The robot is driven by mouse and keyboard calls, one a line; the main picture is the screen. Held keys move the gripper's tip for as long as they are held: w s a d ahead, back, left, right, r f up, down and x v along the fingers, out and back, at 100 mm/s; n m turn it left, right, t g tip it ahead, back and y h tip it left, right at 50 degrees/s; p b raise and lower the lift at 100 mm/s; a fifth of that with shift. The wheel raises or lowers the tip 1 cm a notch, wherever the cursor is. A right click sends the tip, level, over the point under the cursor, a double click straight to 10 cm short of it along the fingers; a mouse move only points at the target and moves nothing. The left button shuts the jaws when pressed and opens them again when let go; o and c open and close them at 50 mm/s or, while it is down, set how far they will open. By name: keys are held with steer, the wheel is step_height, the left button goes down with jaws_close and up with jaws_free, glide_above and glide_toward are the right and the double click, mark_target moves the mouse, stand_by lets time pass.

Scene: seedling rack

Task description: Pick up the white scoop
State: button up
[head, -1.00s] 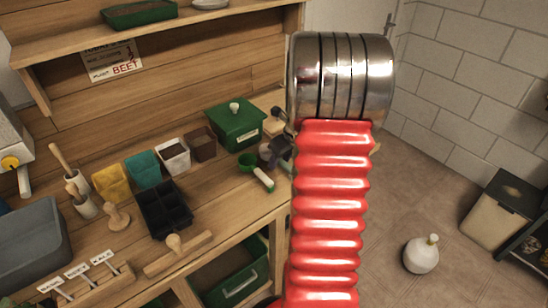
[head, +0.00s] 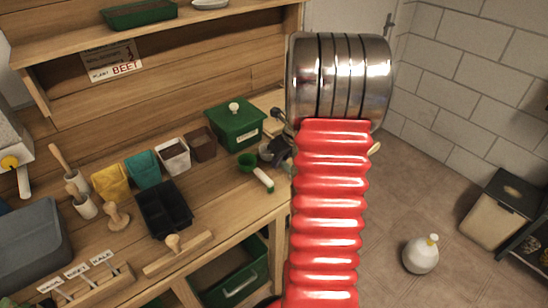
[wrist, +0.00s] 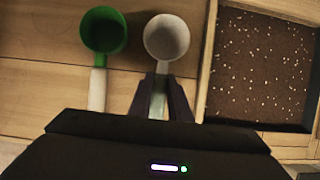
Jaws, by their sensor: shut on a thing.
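The white scoop (wrist: 167,38) shows in the wrist view, its round cup facing me and its handle running down between my fingers. My gripper (wrist: 160,92) is shut on that handle. In the head view my gripper (head: 280,150) is a small dark shape beside my red arm, with the scoop's pale cup (head: 265,152) at its left. My arm hides part of this area. I cannot tell whether the scoop is clear of the bench.
A green scoop (wrist: 103,32) with a white handle lies just left of the white one. A soil-filled wooden tray (wrist: 206,75) is close on the right. A green lidded box (head: 235,128) stands behind. Pots and a black cell tray (head: 165,210) are further left.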

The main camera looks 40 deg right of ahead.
jaws_close()
steer(key=shift+r, duration=0.1)
step_height(320, 180, up, 10)
steer(key=shift+f, duration=0.1)
stand_by(0.4)
stand_by(0.4)
steer(key=shift+o, duration=0.5)
jaws_free()
jaws_close()
steer(key=shift+a, duration=0.1)
